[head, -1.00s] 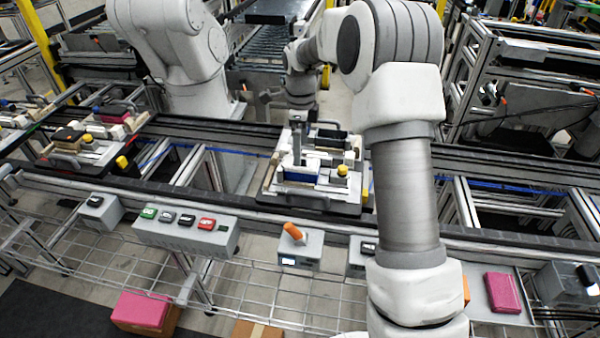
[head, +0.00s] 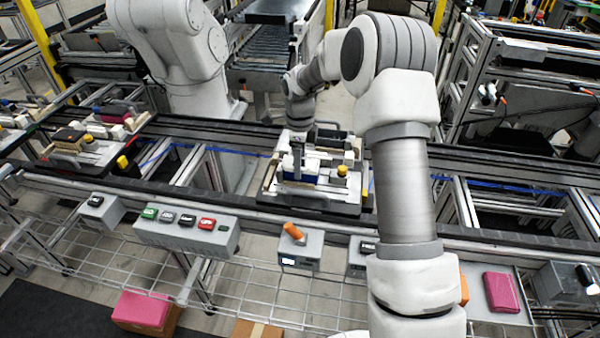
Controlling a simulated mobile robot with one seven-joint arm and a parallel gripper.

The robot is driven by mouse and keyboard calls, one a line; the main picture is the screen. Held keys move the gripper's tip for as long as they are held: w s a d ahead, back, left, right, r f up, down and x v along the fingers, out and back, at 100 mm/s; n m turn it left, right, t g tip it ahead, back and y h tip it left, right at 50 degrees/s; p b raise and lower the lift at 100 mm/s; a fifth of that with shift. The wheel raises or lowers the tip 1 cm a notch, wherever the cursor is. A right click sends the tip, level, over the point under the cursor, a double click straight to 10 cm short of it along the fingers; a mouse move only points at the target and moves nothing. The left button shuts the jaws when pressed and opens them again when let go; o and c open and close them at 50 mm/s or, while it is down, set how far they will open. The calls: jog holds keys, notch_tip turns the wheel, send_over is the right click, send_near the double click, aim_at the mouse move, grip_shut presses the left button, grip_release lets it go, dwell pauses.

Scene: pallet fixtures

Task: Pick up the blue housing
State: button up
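The blue housing (head: 308,176) is a small blue block with a pale top, seen at the front of the middle pallet fixture (head: 320,208). My arm reaches over from the right, and my gripper (head: 297,160) points down at the blue housing, its tip right at or against the block's top. The fingers are small and partly merge with the pale parts here, so I cannot see whether they are open or closed around it. I cannot tell whether the housing rests in the fixture or is slightly raised.
A yellow knob (head: 342,170) stands right of the housing, and a dark block (head: 329,137) sits behind it. A control box with an orange knob (head: 293,232) is in front. Another pallet fixture (head: 78,152) stands left on the conveyor. A pink block (head: 502,292) lies at right.

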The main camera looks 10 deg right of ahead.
jog(key=c, duration=0.7)
jog(key=shift+c, duration=0.2)
jog(key=shift+r, duration=0.15)
